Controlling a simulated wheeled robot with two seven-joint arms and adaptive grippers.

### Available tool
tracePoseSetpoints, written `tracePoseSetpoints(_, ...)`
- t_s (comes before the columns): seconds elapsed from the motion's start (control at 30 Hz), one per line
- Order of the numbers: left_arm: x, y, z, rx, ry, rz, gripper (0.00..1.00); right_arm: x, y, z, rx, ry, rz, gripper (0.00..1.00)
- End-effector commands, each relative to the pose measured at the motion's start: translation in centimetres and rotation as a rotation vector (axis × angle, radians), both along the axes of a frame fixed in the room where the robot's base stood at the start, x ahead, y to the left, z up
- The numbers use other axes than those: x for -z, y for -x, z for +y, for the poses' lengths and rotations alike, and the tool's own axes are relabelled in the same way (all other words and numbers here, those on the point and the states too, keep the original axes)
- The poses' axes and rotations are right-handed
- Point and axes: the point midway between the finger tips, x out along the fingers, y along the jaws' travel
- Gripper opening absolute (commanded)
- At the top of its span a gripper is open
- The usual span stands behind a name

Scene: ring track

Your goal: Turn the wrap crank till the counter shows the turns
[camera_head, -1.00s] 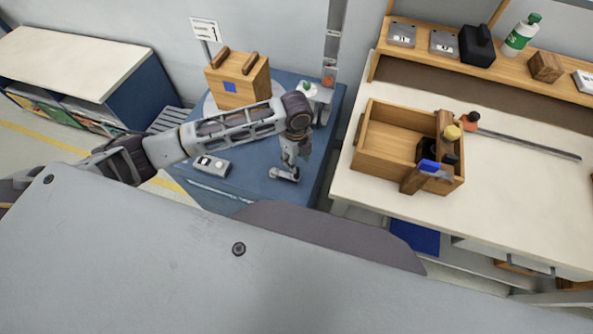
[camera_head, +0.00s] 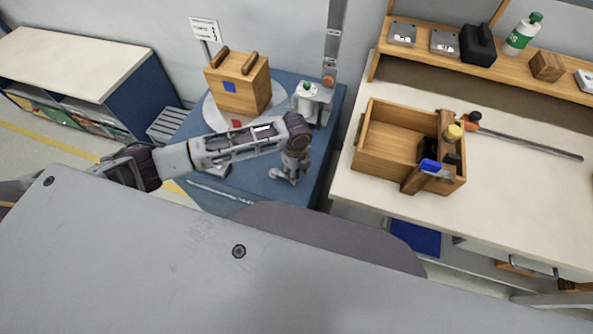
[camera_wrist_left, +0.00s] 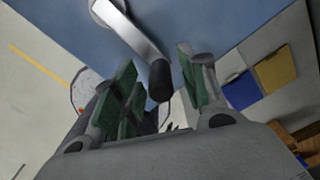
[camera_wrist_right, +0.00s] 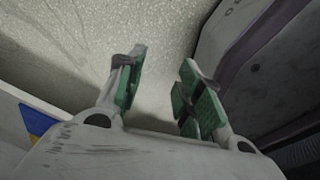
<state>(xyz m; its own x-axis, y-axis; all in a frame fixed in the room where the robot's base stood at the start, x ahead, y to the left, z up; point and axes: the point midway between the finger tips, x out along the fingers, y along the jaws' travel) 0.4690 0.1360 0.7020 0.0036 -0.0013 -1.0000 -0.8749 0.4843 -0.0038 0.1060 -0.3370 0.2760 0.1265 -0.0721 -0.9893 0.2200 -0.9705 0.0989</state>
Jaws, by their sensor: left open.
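The crank shows in the left wrist view as a flat metal arm with a dark handle (camera_wrist_left: 160,80). The handle stands between the parted fingers of my open left gripper (camera_wrist_left: 160,90); I cannot tell whether they touch it. In the head view my left gripper (camera_head: 287,172) is low over the right part of the blue table (camera_head: 325,120), at the crank. The grey counter box (camera_head: 212,170) is mostly hidden behind my left arm, so its reading is hidden. A sign (camera_head: 204,30) stands behind; its writing is too small to read surely. My right gripper (camera_wrist_right: 160,90) is open and empty.
A wooden box (camera_head: 253,95) with two handles sits on a round turntable (camera_head: 216,117). A small device with a green-topped white roll (camera_head: 306,92) stands beside it. A wooden tool tray (camera_head: 375,150) is on the pale bench (camera_head: 510,195) to the right.

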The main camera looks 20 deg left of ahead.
Motion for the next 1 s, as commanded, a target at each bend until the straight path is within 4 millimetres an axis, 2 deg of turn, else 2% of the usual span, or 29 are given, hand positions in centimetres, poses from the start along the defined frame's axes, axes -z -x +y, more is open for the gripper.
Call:
tracePoseSetpoints(0.07,0.0,0.0,0.0,0.000,0.000,0.000,0.42,0.0,0.0,0.2,0.001,-0.002,0.000,0.36)
tracePoseSetpoints(0.4,0.0,0.0,0.0,0.000,0.000,0.000,0.00,0.1,0.1,1.4,0.004,-0.016,0.001,0.36)
tracePoseSetpoints(0.67,-0.1,0.0,0.0,0.000,0.000,0.000,0.00,0.1,0.1,1.3,0.003,-0.014,0.001,0.36)
tracePoseSetpoints(1.0,-0.1,0.2,0.4,0.019,-0.002,0.001,0.00,-0.5,0.1,-0.1,-0.001,0.001,0.002,0.36)
